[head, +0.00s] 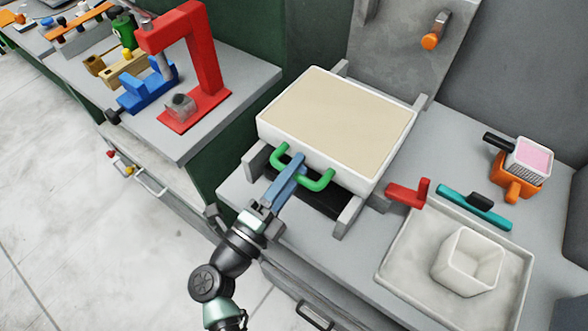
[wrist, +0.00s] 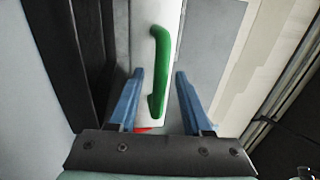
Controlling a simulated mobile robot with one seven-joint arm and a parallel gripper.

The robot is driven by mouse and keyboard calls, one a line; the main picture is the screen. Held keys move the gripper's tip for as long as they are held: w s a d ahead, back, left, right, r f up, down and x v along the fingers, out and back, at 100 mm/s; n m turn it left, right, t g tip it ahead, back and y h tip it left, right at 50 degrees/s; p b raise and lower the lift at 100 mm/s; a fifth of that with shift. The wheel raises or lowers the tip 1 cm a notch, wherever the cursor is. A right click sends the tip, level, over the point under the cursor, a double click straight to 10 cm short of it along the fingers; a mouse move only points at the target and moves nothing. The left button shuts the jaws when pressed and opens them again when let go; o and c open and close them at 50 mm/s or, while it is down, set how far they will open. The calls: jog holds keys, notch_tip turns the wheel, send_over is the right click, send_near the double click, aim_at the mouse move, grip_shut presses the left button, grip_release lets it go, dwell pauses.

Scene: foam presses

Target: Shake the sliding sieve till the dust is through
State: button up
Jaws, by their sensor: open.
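The sliding sieve (head: 338,118) is a white box with a flat, even beige top, resting between grey rails on the grey bench. Its green handle (head: 302,172) sticks out from the near side. My gripper (head: 290,170) is at the left half of this handle. In the wrist view the green handle (wrist: 158,75) runs upright, and its lower end lies between my two blue, parted fingers (wrist: 158,85). The fingers are apart from each other, with a gap on the handle's right. Any dust under the sieve is hidden.
A red stop (head: 408,193) and a teal bar (head: 474,207) lie to the right. A grey tray (head: 400,270) holds a white square cup (head: 468,262). An orange-handled sieve box (head: 517,172) stands farther right. A red press (head: 205,60) stands on the left bench.

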grip_shut()
dwell(1.4)
